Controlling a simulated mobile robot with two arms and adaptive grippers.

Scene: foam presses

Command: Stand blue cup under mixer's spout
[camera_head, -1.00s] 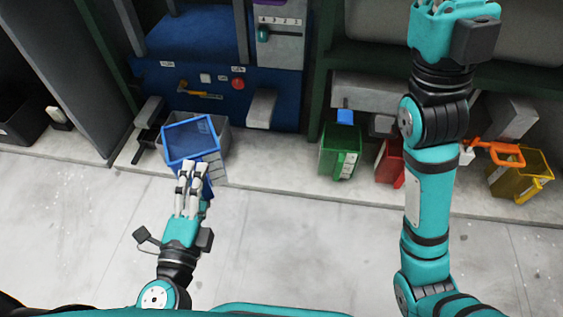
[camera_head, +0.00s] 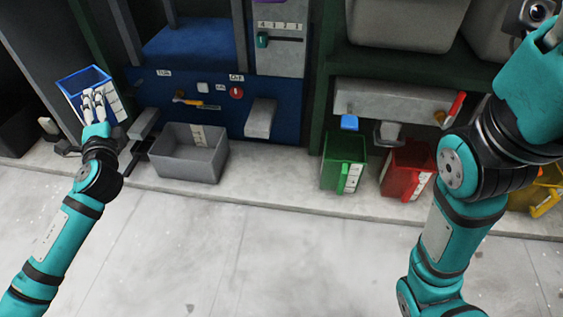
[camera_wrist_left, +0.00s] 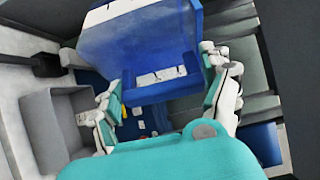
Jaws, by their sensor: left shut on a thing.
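The blue cup (camera_head: 84,82) is an open, square-rimmed container with white marks on its side. My left gripper (camera_head: 94,98) is shut on the cup's near side and holds it at the far left, left of the blue machine. In the left wrist view the blue cup (camera_wrist_left: 140,45) fills the top middle, between the fingers of my left gripper (camera_wrist_left: 165,85).
An empty-looking grey bin (camera_head: 188,155) stands on the ledge before the blue machine. The floor in front is clear.

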